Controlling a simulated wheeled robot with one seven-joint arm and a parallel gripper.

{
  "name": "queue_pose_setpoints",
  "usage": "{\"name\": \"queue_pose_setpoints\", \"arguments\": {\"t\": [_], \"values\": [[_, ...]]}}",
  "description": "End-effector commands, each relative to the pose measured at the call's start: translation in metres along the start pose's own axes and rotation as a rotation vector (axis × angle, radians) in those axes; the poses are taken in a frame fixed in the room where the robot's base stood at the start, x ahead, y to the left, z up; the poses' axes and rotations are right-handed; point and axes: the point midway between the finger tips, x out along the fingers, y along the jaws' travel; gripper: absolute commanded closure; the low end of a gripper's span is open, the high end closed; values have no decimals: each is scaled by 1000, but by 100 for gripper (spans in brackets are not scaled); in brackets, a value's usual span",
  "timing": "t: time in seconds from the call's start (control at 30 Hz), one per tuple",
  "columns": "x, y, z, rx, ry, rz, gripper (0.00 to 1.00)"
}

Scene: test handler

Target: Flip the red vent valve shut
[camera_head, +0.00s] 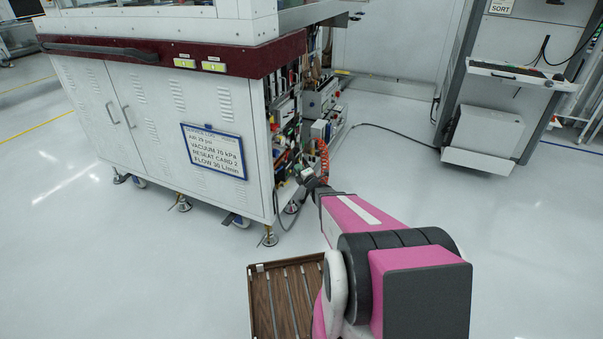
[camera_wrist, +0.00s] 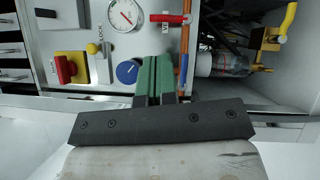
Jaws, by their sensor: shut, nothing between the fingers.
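A red lever handle (camera_wrist: 168,18) lies level across a copper-coloured pipe in the wrist view, with a small white tag beside it. The tag is too small to read, but this looks like the red vent valve. My gripper (camera_wrist: 156,76) has green fingers, which are together with nothing between them. The fingertips are below and slightly left of the red handle in the picture, with a visible gap. In the head view my gripper (camera_head: 310,181) is at the open side of the white machine; the valve cannot be made out there.
Around the fingers are a round gauge (camera_wrist: 124,14), a blue knob (camera_wrist: 127,72), a red knob on a yellow base (camera_wrist: 66,69) and a yellow valve (camera_wrist: 268,40). The white cabinet (camera_head: 160,120) stands left. A brown tray (camera_head: 262,300) is below my arm.

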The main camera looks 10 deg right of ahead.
Motion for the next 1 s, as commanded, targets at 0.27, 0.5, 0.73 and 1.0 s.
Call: {"name": "queue_pose_setpoints", "arguments": {"t": [0.27,0.5,0.73,1.0], "values": [[55,-1,0,0,1,1,100],[83,-1,0,0,0,0,100],[90,0,0,1,0,0,100],[90,0,0,1,0,0,100]]}}
